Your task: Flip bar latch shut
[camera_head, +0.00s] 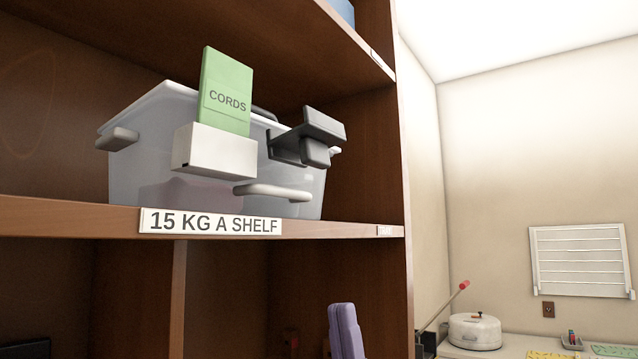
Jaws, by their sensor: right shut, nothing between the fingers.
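A dark bar latch (309,137) is on the front right of a translucent grey bin (135,165) on the shelf. Its upper flap sticks outward above a smaller block. I cannot tell how its parts engage. My right gripper (344,308) shows at the bottom centre as two purple-grey fingers pressed together, shut and empty. In the picture it is well below the latch and the shelf edge, apart from both. Its wrist is below the frame. My left gripper is not in view.
A green "CORDS" card (226,88) stands in a white holder (215,152) on the bin's front. A grey handle (272,192) juts out below. The brown shelf edge (330,230) carries a "15 KG A SHELF" label (210,221). Right of the cabinet, a counter holds a white lidded pot (475,332).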

